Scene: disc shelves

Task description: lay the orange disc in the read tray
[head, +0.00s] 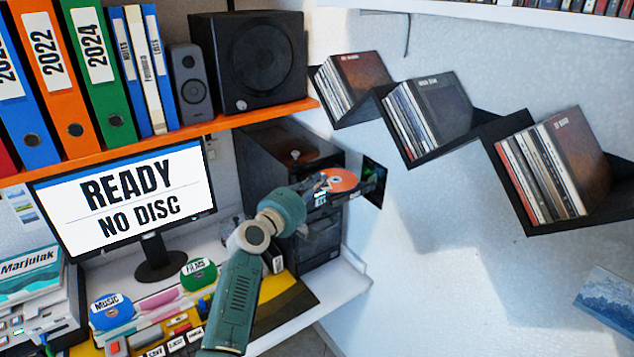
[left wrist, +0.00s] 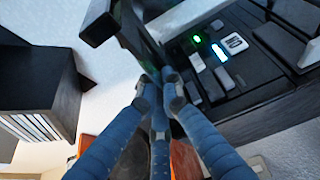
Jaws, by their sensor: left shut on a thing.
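The orange disc (head: 342,179) is in the grip of my left gripper (head: 322,184), in front of the black computer tower (head: 285,140). A dark tray-like part (head: 376,176) juts out at the tower's right side, just beside and behind the disc. I cannot tell whether the disc touches it. My right gripper is not in view.
The monitor (head: 130,198) reads "READY NO DISC". Zigzag wall shelves (head: 485,125) with several disc cases stand at the right. An orange shelf (head: 150,139) with binders and speakers is above.

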